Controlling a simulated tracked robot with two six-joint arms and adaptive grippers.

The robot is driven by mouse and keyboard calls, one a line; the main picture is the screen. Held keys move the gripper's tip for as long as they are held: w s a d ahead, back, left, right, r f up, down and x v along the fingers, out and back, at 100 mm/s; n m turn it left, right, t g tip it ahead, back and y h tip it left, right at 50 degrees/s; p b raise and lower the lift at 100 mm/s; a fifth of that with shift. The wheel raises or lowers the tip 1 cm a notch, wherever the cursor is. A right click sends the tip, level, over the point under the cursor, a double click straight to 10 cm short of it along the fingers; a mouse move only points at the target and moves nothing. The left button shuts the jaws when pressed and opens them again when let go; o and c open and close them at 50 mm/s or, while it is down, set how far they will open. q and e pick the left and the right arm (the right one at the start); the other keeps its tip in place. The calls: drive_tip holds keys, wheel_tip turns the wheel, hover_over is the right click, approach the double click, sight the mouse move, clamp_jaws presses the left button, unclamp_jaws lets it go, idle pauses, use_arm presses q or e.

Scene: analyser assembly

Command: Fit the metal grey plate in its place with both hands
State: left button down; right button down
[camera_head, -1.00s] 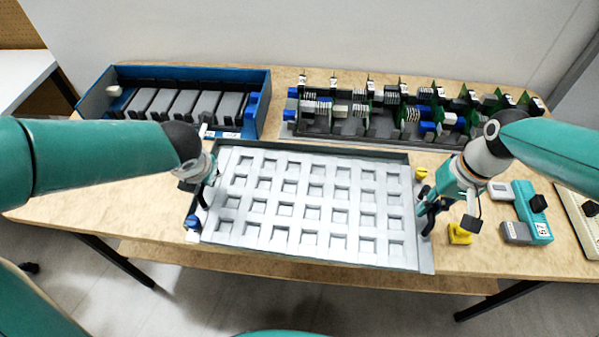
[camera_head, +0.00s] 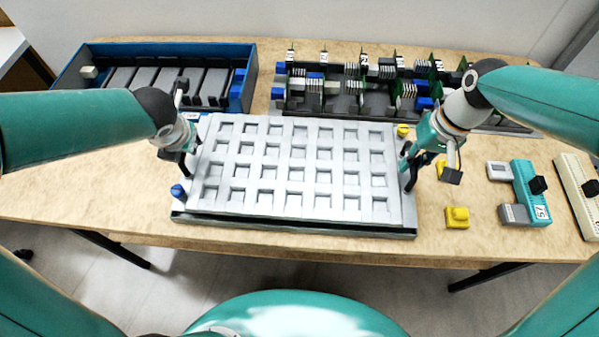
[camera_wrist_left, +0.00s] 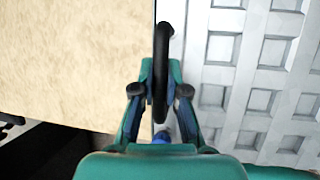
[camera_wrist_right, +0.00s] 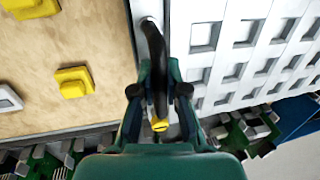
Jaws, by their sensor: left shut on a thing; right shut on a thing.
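The metal grey plate (camera_head: 295,207), pale with rows of square recesses, spans the table's middle. It lies over a dark grey tray (camera_head: 300,229), whose front rim shows below the plate's near edge. My left gripper (camera_head: 186,152) is shut on the black handle at the plate's left edge; the handle shows in the left wrist view (camera_wrist_left: 162,60). My right gripper (camera_head: 414,160) is shut on the black handle at the right edge, also seen in the right wrist view (camera_wrist_right: 154,55). The plate hides the tray's inside. I cannot tell whether the plate touches the tray.
A blue knob (camera_head: 178,191) is at the tray's left and a yellow one (camera_head: 402,130) at its back right. A blue box (camera_head: 90,54) and a circuit-board rack (camera_head: 368,100) stand behind. Yellow blocks (camera_head: 457,217) and a teal device (camera_head: 530,190) lie right.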

sight(191, 158)
use_arm(q)
drive_tip(key=shift+a+r+p, duration=0.1)
drive_tip(key=shift+r+p, duration=0.35)
drive_tip(key=shift+r, duration=0.15)
use_arm(e)
drive_tip(key=shift+a+r, duration=0.1)
drive_tip(key=shift+r, duration=0.5)
use_arm(q)
drive_tip(key=shift+f+b, duration=0.3)
use_arm(e)
drive_tip(key=shift+f, duration=0.3)
